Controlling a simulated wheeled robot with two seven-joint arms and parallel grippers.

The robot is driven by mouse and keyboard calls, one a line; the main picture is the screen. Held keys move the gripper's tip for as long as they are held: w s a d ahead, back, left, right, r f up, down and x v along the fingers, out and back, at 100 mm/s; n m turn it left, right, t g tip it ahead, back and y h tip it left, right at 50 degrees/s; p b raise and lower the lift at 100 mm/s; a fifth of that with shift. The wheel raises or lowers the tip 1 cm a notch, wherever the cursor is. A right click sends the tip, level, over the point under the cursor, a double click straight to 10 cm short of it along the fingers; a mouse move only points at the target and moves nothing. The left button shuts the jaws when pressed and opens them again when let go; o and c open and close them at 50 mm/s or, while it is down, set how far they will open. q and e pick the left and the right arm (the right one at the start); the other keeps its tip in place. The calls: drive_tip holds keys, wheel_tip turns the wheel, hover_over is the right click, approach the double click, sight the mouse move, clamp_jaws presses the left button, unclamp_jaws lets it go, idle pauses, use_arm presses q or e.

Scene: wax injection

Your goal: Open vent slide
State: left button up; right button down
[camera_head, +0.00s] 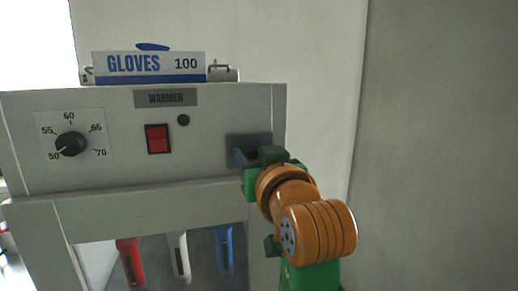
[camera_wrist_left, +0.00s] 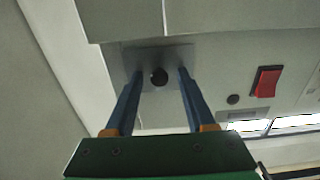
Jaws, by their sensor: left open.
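The vent slide is a small dark grey plate (camera_head: 236,141) at the right of the warmer's front panel. It also shows in the left wrist view as a grey plate (camera_wrist_left: 150,56) with a round black knob (camera_wrist_left: 159,76). My left gripper (camera_head: 240,157) is in front of the plate and covers its lower part in the head view. In the left wrist view my left gripper (camera_wrist_left: 160,75) is open, with one blue finger on each side of the knob and a gap on both sides. The knob is hidden in the head view. My right gripper is not in view.
The warmer (camera_head: 215,110) has a dial (camera_head: 70,144), a red switch (camera_head: 158,139) and a round black button (camera_head: 183,120). A gloves box (camera_head: 150,66) stands on top. Red, white and blue tools (camera_head: 180,256) show in the lower bay. Right of the warmer is a bare wall.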

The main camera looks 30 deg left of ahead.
use_arm(q)
drive_tip(key=shift+w+a+f, duration=0.1)
drive_tip(key=shift+a, duration=0.05)
drive_tip(key=shift+c, duration=1.3)
drive_tip(key=shift+d, duration=0.25)
clamp_jaws()
